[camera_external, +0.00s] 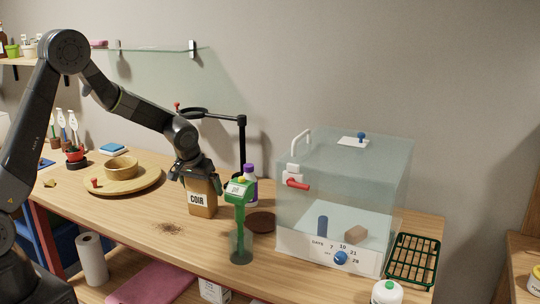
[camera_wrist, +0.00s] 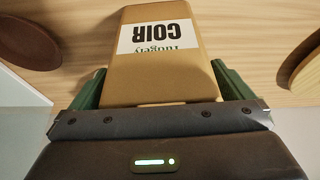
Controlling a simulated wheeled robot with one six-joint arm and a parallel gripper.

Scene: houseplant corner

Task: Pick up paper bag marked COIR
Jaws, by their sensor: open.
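The brown paper bag marked COIR (camera_external: 202,198) stands upright on the wooden bench in the external view, with a white label on its front. My gripper (camera_external: 199,180) is over the top of the bag, pointing down. In the wrist view the bag (camera_wrist: 165,75) lies between the two green fingers of my gripper (camera_wrist: 160,88), its label upside down. The fingers are open, one on each side of the bag. Whether either finger touches it I cannot tell. The top of the bag is partly hidden by my gripper in the external view.
A green tool in a clear holder (camera_external: 240,246) stands just right of the bag. A clear box (camera_external: 345,195) stands further right, a round wooden tray (camera_external: 122,187) left. Brown crumbs (camera_external: 168,229) lie in front.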

